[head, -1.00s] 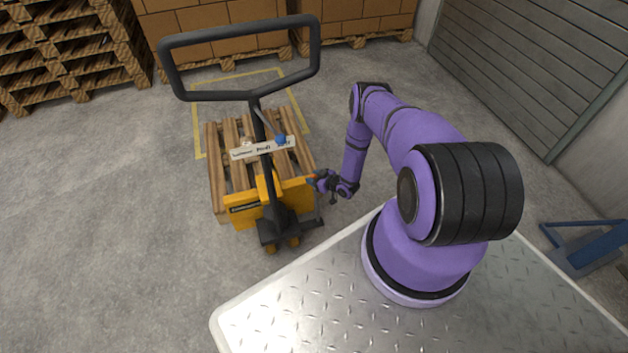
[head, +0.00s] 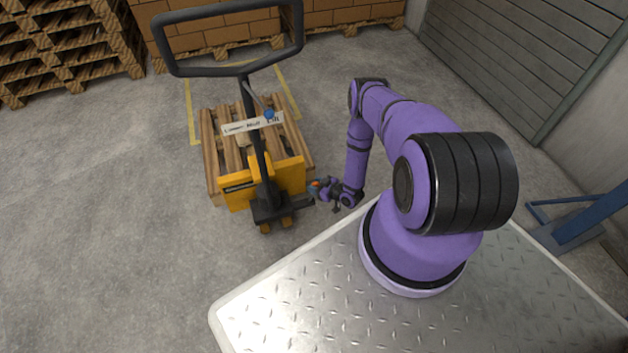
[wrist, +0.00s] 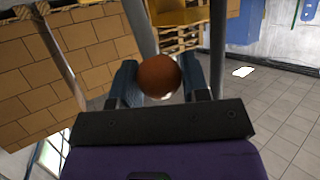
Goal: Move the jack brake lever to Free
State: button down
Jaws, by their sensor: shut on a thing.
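The pallet jack (head: 238,191) is yellow with a black column and a tall black loop handle (head: 235,69). A red-orange knob (head: 315,183), apparently the brake lever's end, is at the right side of the jack's body. My gripper (head: 318,187) reaches it from the right, low beside the jack. In the wrist view, the round knob (wrist: 159,76) sits between the two fingers of my gripper (wrist: 160,84), which are shut on it. The lever's shaft is hidden there. No Free marking is readable.
A wooden pallet (head: 211,150) is behind the jack's body. Stacked boxes (head: 225,33) and pallets (head: 70,50) line the back. A blue object (head: 590,218) stands at right. Floor left of the jack is clear.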

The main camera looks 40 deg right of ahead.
jog(key=shift+s+a+f, duration=0.2)
jog(key=shift+s+f, duration=0.05)
jog(key=shift+s, duration=0.2)
jog(key=c, duration=0.6)
grip_release()
jog(key=shift+c, duration=0.2)
jog(key=shift+d+r, duration=0.1)
jog(key=shift+s+d+r, duration=0.1)
jog(key=shift+s, duration=0.15)
jog(key=v, duration=1)
jog(key=shift+s, duration=0.1)
